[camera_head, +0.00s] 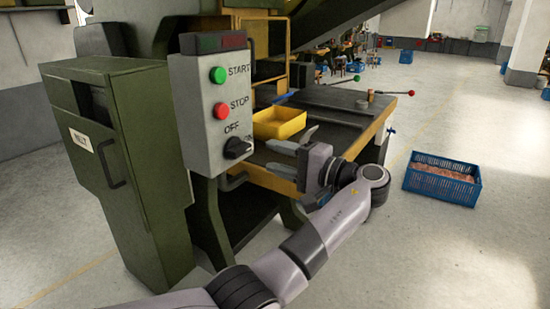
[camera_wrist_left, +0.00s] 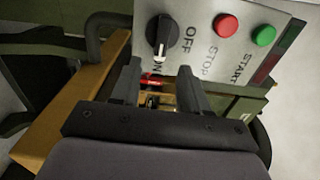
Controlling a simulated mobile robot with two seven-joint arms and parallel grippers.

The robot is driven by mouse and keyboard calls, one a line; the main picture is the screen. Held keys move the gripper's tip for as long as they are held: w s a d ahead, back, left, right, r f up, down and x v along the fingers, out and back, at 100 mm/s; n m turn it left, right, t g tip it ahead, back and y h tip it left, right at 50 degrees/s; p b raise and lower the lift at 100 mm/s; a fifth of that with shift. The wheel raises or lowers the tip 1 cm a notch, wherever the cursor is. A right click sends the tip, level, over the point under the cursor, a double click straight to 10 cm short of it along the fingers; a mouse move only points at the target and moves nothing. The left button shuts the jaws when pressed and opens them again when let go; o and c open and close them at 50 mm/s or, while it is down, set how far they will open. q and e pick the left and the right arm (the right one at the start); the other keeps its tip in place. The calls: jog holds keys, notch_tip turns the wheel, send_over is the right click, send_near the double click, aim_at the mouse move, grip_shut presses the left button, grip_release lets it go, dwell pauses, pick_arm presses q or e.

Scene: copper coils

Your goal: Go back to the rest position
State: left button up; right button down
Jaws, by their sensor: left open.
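My left gripper (camera_head: 291,157) is open and empty, in front of the control box (camera_head: 212,100) and a little right of its black rotary switch (camera_head: 237,148). Its arm comes in from the bottom left. In the left wrist view the two fingers of the left gripper (camera_wrist_left: 157,88) stand apart, with nothing between them but background. The rotary switch (camera_wrist_left: 160,35), the red STOP button (camera_wrist_left: 226,27) and the green START button (camera_wrist_left: 263,35) show beyond the fingers. The fingers look apart from the switch. My right gripper is in neither view.
A green cabinet (camera_head: 125,190) stands left of the control box. A yellow bin (camera_head: 279,122) sits on the machine's table (camera_head: 340,112) behind the gripper. A blue crate (camera_head: 441,182) with copper-coloured pieces is on the floor at right. The floor around it is clear.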

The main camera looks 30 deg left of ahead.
pick_arm(q)
notch_tip(320, 180, down, 25)
jog(key=s+a+m+t+h, duration=0.1)
jog(key=s+m+t+h, duration=0.1)
jog(key=m+t+h, duration=0.4)
jog(key=s+d+f+h, duration=0.3)
jog(key=s+f+h, duration=0.5)
jog(key=f, duration=0.5)
jog(key=s+d+n+t+h, duration=0.1)
jog(key=s+d+n+h, duration=0.1)
jog(key=s, duration=0.6)
jog(key=s+d+n+t+h, duration=0.2)
jog(key=s+d+h, duration=0.1)
jog(key=s, duration=0.6)
jog(key=shift+s+r+n+h, duration=0.2)
jog(key=shift+r+n+h, duration=0.2)
jog(key=shift+h, duration=0.2)
